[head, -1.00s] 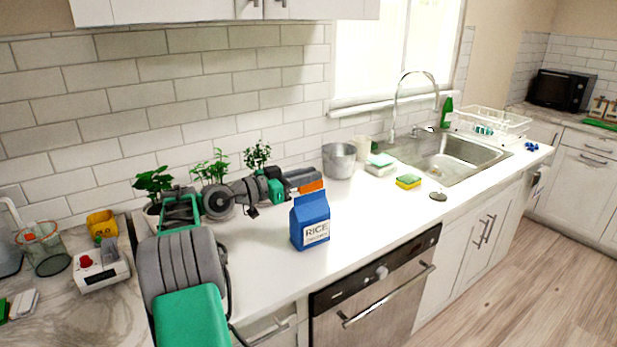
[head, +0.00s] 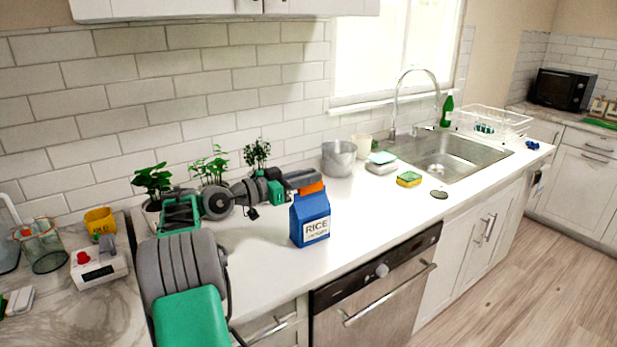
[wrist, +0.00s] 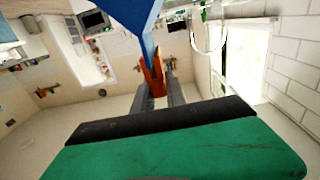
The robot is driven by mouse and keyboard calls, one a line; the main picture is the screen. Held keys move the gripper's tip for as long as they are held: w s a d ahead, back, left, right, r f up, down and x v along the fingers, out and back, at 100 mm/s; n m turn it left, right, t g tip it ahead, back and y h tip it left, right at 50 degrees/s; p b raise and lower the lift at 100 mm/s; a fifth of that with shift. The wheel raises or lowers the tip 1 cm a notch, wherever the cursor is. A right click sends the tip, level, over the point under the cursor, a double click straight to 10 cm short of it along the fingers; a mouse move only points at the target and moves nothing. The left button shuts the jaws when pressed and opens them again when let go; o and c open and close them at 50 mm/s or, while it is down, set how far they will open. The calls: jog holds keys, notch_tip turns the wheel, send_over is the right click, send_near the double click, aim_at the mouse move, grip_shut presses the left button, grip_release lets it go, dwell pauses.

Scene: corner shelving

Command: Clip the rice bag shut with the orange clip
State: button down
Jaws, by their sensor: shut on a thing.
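The blue rice bag (head: 311,220) stands upright on the white counter, its label facing front. My gripper (head: 312,184) is at the bag's top edge, shut on the orange clip (head: 309,189). In the head view the clip overlaps the upper edge of the bag. In the wrist view the orange clip (wrist: 154,76) sits between my two grey fingers, and the blue bag (wrist: 136,16) comes right up to its open end. I cannot tell for sure whether the bag's top edge lies between the clip's jaws.
Potted plants (head: 212,168) stand behind my arm along the wall. A metal pot (head: 339,158) is behind and right of the bag, with a sponge (head: 409,179) and the sink (head: 450,155) further right. The counter just right of the bag is clear.

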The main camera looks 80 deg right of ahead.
jog(key=shift+f+b, duration=0.7)
jog(key=shift+f, duration=0.1)
jog(key=c, duration=1.3)
grip_release()
jog(key=shift+r, duration=0.1)
